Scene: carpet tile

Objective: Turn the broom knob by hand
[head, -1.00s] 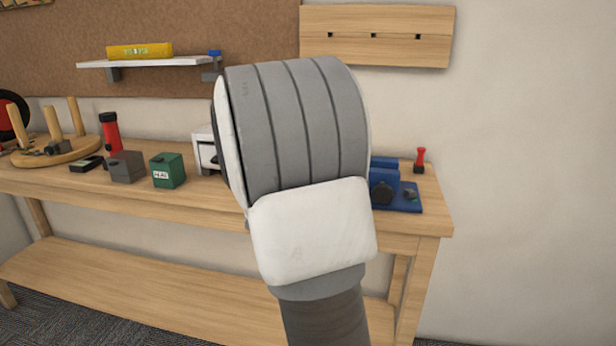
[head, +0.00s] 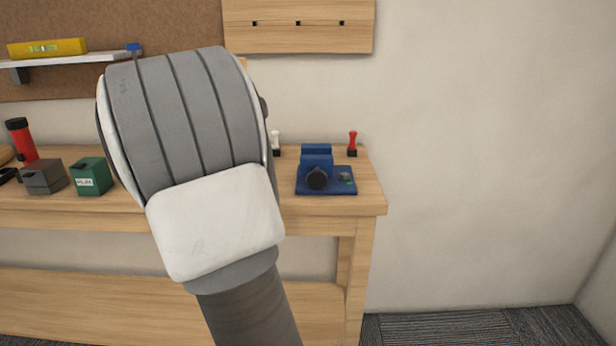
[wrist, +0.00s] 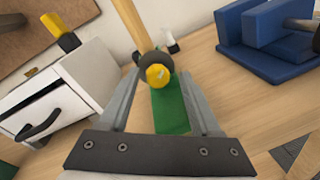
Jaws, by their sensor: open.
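In the wrist view, a small round yellow knob (wrist: 158,76) with a grey mark sits on a dark round collar. A pale wooden upright (wrist: 130,28), possibly the broom handle, rises behind it, and a green base (wrist: 171,113) lies below. My gripper (wrist: 157,82) is open, with one finger on each side of the knob in the picture. I cannot tell whether either finger touches it. In the head view my arm hides the knob and the gripper.
A white drawer box (wrist: 55,95) stands left of the gripper, a blue vise (wrist: 265,35) right. The head view shows the vise (head: 318,170), a red-handled tool (head: 352,142), a green box (head: 90,177) and a grey box (head: 45,177) on the wooden bench (head: 340,208).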

